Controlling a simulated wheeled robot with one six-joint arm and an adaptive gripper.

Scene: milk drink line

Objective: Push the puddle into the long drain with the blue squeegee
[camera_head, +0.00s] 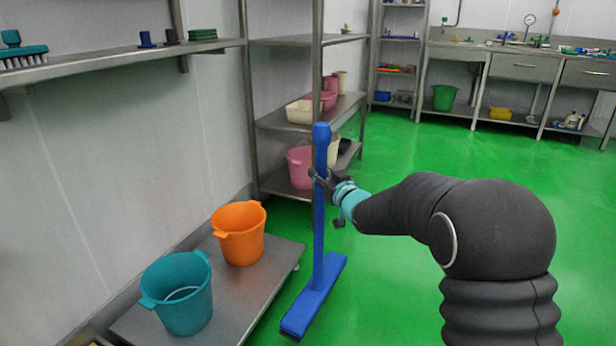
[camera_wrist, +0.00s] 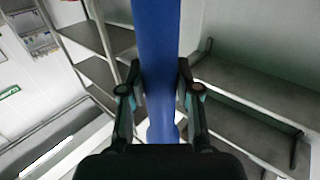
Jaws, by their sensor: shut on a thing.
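The blue squeegee (camera_head: 318,230) stands nearly upright, its wide blue head low over the green floor. I cannot tell whether the head touches the floor. My gripper (camera_head: 322,181) is shut on the upper part of the squeegee's handle. In the wrist view the blue handle (camera_wrist: 157,50) runs between the two fingers of my gripper (camera_wrist: 160,90). I see no clear puddle in either view; the floor has only pale shine. The long drain does not show.
A low metal platform (camera_head: 262,296) left of the squeegee holds a teal bucket (camera_head: 178,296) and an orange bucket (camera_head: 239,234). A metal shelf rack (camera_head: 280,122) with tubs and buckets stands close behind. Open green floor (camera_head: 400,290) lies to the right. Metal counters (camera_head: 518,68) line the back.

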